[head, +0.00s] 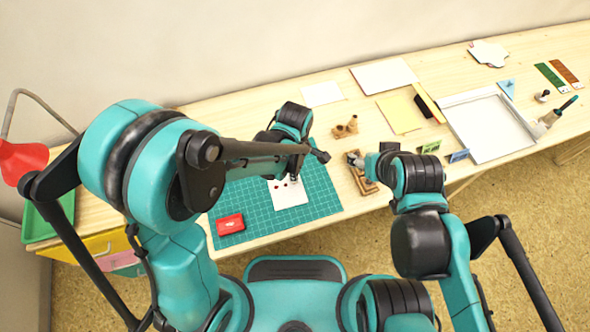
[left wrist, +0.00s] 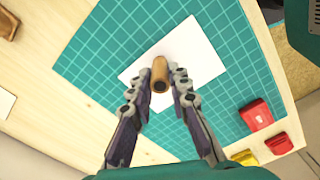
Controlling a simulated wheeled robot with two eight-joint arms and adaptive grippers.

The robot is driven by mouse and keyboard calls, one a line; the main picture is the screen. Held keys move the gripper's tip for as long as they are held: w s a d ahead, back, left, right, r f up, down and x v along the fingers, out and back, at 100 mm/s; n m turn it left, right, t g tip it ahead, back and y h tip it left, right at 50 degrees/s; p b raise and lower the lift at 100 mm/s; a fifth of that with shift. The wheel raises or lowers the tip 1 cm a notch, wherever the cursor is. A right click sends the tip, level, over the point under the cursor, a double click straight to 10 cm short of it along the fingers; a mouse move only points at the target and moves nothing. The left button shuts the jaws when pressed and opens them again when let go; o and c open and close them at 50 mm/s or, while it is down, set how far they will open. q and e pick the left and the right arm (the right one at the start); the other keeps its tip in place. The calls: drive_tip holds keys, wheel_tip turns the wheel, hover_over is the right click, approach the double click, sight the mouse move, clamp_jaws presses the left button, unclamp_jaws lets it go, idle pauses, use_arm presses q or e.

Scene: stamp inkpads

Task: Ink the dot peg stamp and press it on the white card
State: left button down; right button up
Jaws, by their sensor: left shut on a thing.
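The dot peg stamp (left wrist: 160,75) is a wooden cylinder, upright between the fingers of my left gripper (left wrist: 161,92), which is shut on it. In the head view my left gripper (head: 294,176) is over the white card (head: 291,196), and the arm hides most of the stamp. Small red marks show on the card there. The card also shows under the stamp in the left wrist view (left wrist: 200,52). I cannot tell whether the stamp touches it. A red inkpad (head: 230,224) lies on the green mat's front left corner. My right gripper (head: 354,158) is by a wooden holder; its opening is unclear.
The green cutting mat (head: 325,200) lies under the card. The wooden holder (head: 369,187) stands right of the mat, with small wooden pieces (head: 345,128) behind it. A white tray (head: 490,128) and papers lie further right. Another red pad (left wrist: 278,143) and a yellow pad (left wrist: 245,157) show in the left wrist view.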

use_arm(q)
drive_tip(key=shift+f+b, duration=0.6)
drive_tip(key=shift+b, duration=0.05)
idle(1.5)
drive_tip(key=shift+r, duration=0.1)
drive_tip(key=shift+r+p, duration=0.45)
drive_tip(key=shift+r, duration=0.1)
drive_tip(key=shift+r, duration=0.1)
drive_tip(key=shift+r+p, duration=2.2)
drive_tip(key=shift+r, duration=0.5)
drive_tip(key=shift+f, duration=0.1)
